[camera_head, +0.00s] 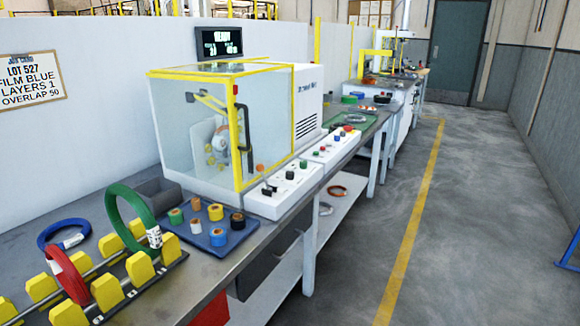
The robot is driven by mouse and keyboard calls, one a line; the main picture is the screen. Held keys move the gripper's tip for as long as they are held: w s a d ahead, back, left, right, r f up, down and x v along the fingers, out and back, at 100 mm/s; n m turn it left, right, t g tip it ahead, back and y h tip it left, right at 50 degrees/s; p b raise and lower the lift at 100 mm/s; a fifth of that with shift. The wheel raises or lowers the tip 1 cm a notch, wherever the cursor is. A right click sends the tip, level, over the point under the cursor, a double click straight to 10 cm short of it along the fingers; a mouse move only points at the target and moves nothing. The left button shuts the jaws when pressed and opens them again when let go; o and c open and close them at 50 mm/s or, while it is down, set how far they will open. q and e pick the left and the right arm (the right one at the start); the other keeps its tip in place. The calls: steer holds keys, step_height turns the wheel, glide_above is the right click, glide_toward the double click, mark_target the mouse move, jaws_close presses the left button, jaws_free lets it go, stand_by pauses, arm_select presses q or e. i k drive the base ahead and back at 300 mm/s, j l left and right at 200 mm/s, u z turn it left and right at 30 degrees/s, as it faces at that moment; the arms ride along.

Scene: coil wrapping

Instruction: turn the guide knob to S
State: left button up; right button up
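The wrapping machine (310,103) stands on the bench, with a yellow-framed clear guard (190,115) over its front part. A black knob or lever (268,190) sits near the panel's left end. The labels are too small to read, so I cannot tell which control is the guide knob or where it points. Neither of my grippers is in view.
A yellow-block rack (107,291) holds a red coil (67,275) and a green coil (112,213); a blue coil (58,232) lies behind. A blue tray (217,243) holds several tape rolls. A job card (31,80) reads LOT 527, FILM BLUE, LAYERS 1, OVERLAP 50. The right-hand floor is clear.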

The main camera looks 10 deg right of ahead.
mark_target(289, 175)
steer(key=i+l+u, duration=0.1)
steer(key=i+l, duration=0.15)
steer(key=i+l+u, duration=0.1)
steer(key=i+l, duration=0.15)
steer(key=l, duration=0.15)
steer(key=i+l+u, duration=0.1)
steer(key=l, duration=0.3)
steer(key=i+l, duration=0.35)
steer(key=i+l+u, duration=0.15)
steer(key=l, duration=0.25)
steer(key=i+l+u, duration=0.1)
steer(key=i+l, duration=0.15)
steer(key=l, duration=0.15)
